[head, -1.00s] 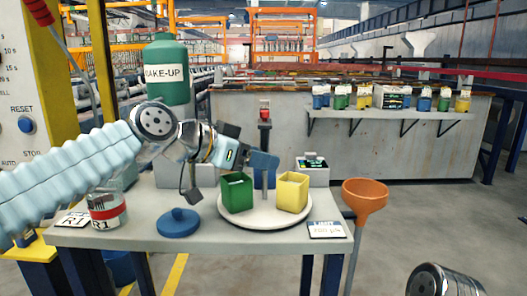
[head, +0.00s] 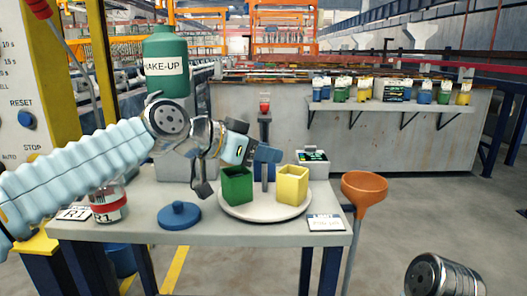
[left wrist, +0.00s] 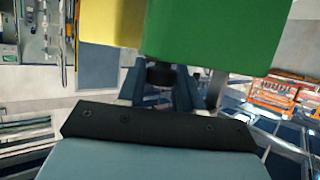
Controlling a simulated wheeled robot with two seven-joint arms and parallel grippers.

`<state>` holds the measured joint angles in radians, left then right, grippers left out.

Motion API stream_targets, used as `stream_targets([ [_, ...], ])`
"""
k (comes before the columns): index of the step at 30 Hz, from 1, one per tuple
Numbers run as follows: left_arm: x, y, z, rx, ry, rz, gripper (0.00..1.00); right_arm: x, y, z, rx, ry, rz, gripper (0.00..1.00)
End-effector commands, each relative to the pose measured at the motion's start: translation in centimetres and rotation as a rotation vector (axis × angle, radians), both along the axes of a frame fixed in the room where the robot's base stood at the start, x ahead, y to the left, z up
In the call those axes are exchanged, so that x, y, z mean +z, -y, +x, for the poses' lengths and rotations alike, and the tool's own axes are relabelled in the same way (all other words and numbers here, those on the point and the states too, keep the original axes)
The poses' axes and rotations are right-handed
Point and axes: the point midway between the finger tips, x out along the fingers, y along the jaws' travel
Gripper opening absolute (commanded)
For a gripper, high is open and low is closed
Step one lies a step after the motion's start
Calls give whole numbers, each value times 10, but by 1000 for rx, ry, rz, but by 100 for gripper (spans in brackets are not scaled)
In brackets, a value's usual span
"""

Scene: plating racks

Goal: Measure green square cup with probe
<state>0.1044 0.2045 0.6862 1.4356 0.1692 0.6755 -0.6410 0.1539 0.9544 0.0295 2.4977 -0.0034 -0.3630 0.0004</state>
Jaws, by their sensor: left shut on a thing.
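The green square cup (head: 237,187) stands on a round white plate (head: 232,213) on the table, left of a yellow square cup (head: 292,186). My left gripper (head: 266,156) is just above and behind the gap between the cups. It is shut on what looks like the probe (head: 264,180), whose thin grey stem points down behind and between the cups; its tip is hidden. In the left wrist view a black piece (left wrist: 160,74) shows between the blue fingers, with the green cup (left wrist: 220,30) filling the top. My right gripper is out of view.
A blue lid (head: 179,214) and a jar (head: 108,205) are at the table's left. A small meter (head: 312,158) stands behind the yellow cup. A label card (head: 326,223) lies at front right. An orange funnel (head: 364,190) stands beside the table.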

Motion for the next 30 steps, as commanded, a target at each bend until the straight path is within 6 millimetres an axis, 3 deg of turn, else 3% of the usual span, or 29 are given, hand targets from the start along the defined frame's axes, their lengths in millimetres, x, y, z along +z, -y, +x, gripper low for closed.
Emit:
stream_targets([
  [6,-3,0,3,-120,-4,-3,0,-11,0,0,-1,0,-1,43],
  [12,1,-1,2,-269,-1,-3,0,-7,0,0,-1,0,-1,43],
  [20,1,-1,1,-280,1,-2,0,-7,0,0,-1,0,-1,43],
  [21,1,-1,1,-279,1,-2,36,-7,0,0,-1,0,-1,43],
  [25,1,-1,1,-279,1,-1,56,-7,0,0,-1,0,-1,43],
  [30,0,0,1,-279,1,-1,56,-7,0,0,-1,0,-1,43],
])
